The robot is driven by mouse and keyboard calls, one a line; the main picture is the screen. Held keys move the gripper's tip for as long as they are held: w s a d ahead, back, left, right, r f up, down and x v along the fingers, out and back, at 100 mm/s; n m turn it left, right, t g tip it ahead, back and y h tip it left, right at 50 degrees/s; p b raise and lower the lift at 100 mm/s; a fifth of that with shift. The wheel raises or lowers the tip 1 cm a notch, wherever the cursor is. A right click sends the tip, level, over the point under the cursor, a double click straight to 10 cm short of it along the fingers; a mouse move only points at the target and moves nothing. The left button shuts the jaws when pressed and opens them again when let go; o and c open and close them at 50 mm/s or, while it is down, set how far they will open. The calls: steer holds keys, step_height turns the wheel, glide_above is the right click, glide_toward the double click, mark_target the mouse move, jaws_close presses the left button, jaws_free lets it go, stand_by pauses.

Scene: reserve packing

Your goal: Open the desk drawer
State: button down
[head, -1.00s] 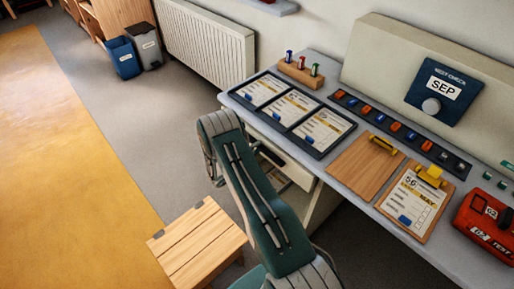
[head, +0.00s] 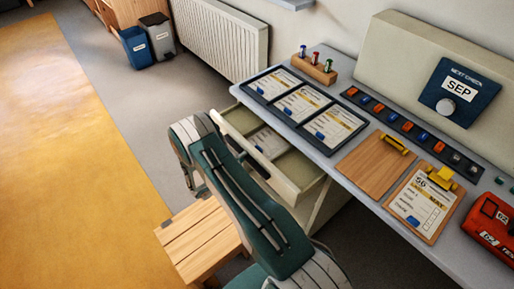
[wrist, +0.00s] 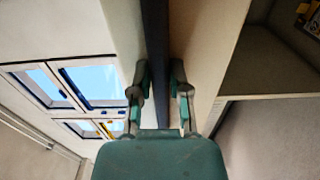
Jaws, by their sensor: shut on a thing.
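The desk drawer (head: 305,190) stands pulled out from under the grey desk top, with its inside showing in the head view. A pale card or paper (head: 268,142) lies in one of its compartments. Part of a dark handle bar (head: 257,167) shows on its front; my arm hides the rest. In the wrist view the dark handle bar (wrist: 155,45) runs between the two fingers of my gripper (wrist: 160,95), which is shut on it. A pale drawer panel (wrist: 208,50) is beside it. In the head view my arm covers the fingertips.
The desk top (head: 345,160) holds a dark tray with three sheets (head: 302,104), clipboards (head: 422,205), a pen block (head: 315,70) and a red case (head: 490,225). A wooden stool (head: 200,240) stands close to my arm. Bins (head: 136,45) and a radiator (head: 225,40) are farther back.

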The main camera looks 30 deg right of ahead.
steer(key=s+a, duration=0.2)
steer(key=a, duration=1.4)
steer(key=shift+s+a+f, duration=0.15)
steer(key=shift+s+f, duration=0.1)
steer(key=shift+s, duration=0.05)
steer(key=c, duration=0.6)
jaws_free()
steer(key=shift+w+r, duration=0.1)
steer(key=shift+a, duration=0.1)
steer(key=s+a, duration=0.1)
steer(key=a, duration=1)
steer(key=shift+s+a, duration=0.3)
steer(key=shift+a, duration=0.1)
steer(key=shift+a, duration=0.1)
